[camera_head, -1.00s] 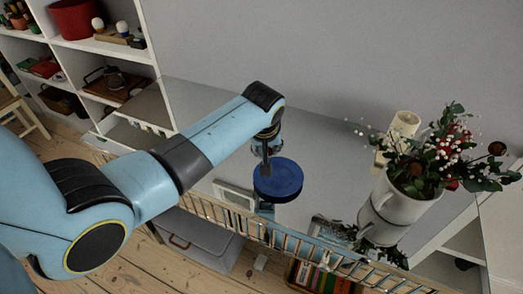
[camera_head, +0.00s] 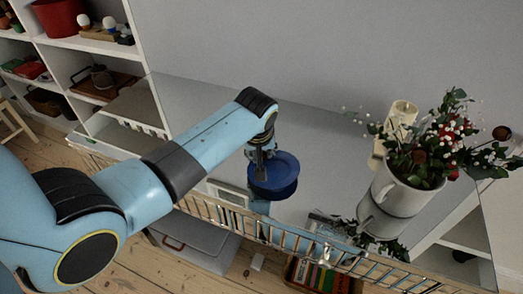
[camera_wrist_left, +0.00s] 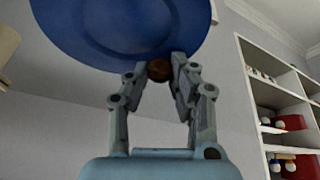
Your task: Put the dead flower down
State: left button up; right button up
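A brown round dead flower head (camera_wrist_left: 159,70) shows between my left fingertips in the left wrist view, close by the rim of a blue plate (camera_wrist_left: 115,25). My left gripper (camera_wrist_left: 162,72) appears shut on it; its stem is not visible. In the head view my left gripper (camera_head: 262,165) points down at the back left edge of the blue plate (camera_head: 276,178), which lies on a mirror-like tabletop (camera_head: 320,150). The flower head cannot be made out there. My right gripper is not in view.
A white mug-like vase (camera_head: 405,198) with a leafy bouquet (camera_head: 432,145) stands to the right, a cream candle-like object (camera_head: 402,113) behind it. A metal rail (camera_head: 290,240) runs along the front edge. Shelves (camera_head: 120,55) stand at the left.

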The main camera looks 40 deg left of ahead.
pick_arm(q)
jog(key=o, duration=0.4)
jog(key=shift+c, duration=0.2)
jog(key=shift+r, duration=0.4)
jog(key=p+v, duration=0.1)
jog(key=v, duration=1.1)
jog(key=shift+r+p, duration=0.2)
jog(key=shift+p, duration=0.15)
